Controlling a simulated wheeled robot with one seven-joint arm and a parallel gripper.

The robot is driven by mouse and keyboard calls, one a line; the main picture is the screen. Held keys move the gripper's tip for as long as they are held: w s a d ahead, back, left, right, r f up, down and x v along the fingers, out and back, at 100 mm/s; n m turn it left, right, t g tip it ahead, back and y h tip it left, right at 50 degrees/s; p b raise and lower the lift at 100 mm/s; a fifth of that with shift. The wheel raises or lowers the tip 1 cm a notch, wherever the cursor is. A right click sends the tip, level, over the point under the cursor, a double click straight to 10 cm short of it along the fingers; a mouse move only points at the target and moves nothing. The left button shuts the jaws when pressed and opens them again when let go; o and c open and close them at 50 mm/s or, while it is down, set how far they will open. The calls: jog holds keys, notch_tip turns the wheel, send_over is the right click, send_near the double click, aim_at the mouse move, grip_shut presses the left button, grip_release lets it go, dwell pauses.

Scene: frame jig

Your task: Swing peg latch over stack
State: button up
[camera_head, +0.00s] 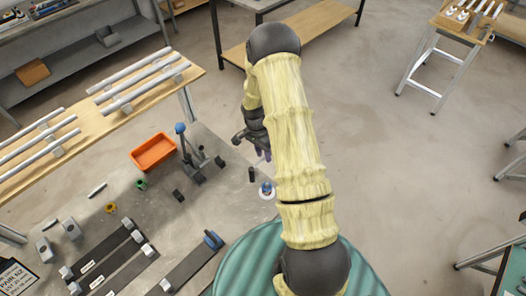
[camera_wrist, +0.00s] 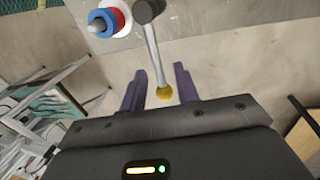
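The stack (camera_head: 267,190) of red, white and blue rings stands on a peg near the grey table's right edge. It also shows at the top left of the wrist view (camera_wrist: 107,20). The latch is a grey rod (camera_wrist: 155,52) with a dark pivot head (camera_wrist: 147,10) at one end and a yellow knob (camera_wrist: 164,93) at the other. The rod points away from the stack, not over it. My gripper (camera_wrist: 160,70) is open, its purple fingers on either side of the rod's knob end, with gaps on both sides. In the head view my arm hides most of the gripper and the latch.
An orange bin (camera_head: 153,152) and a blue-handled clamp (camera_head: 181,130) stand left of the stack. Dark strips (camera_head: 103,250) and small blocks lie at the table's front left. A wooden bench (camera_head: 100,118) with pale rods is behind. Open floor lies to the right.

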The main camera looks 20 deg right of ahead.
jog(key=shift+f, duration=0.1)
jog(key=shift+a, duration=0.1)
grip_shut()
